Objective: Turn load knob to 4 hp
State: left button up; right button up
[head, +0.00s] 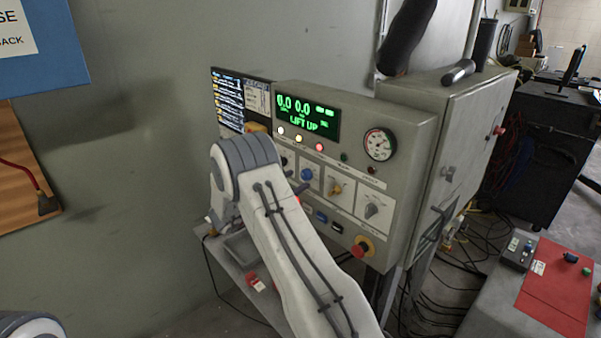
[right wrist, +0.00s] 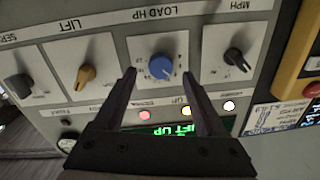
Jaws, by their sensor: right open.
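The load knob (right wrist: 162,67) is a round blue dial under the label LOAD HP in the right wrist view, which shows the panel upside down. Its pale pointer mark shows, but the scale numbers are too small to read. In the head view the blue knob (head: 306,174) shows just right of my right arm. My right gripper (right wrist: 159,75) is open, with one fingertip on either side of the knob; I cannot tell whether they touch it. In the head view my right arm largely hides this gripper. My left gripper is out of view.
An orange lift knob (right wrist: 86,74) and a black MPH knob (right wrist: 238,61) flank the load knob. The green display (head: 308,113) reads 0.0 0.0 and LIFT UP. A pressure gauge (head: 379,144) and red stop button (head: 361,247) are on the panel.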

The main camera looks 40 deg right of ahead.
aim_at(304, 176)
jog(key=shift+w+d+p, duration=0.2)
jog(key=shift+d+p, duration=0.2)
jog(key=shift+d, duration=1.1)
grip_shut()
jog(key=shift+n, duration=0.3)
jog(key=n+p, duration=0.2)
jog(key=n, duration=0.3)
jog(key=shift+r+n, duration=0.15)
jog(key=shift+n, duration=0.15)
jog(key=n+p, duration=0.2)
jog(key=n, duration=0.3)
jog(key=shift+w+n, duration=0.1)
jog(key=shift+n, duration=0.2)
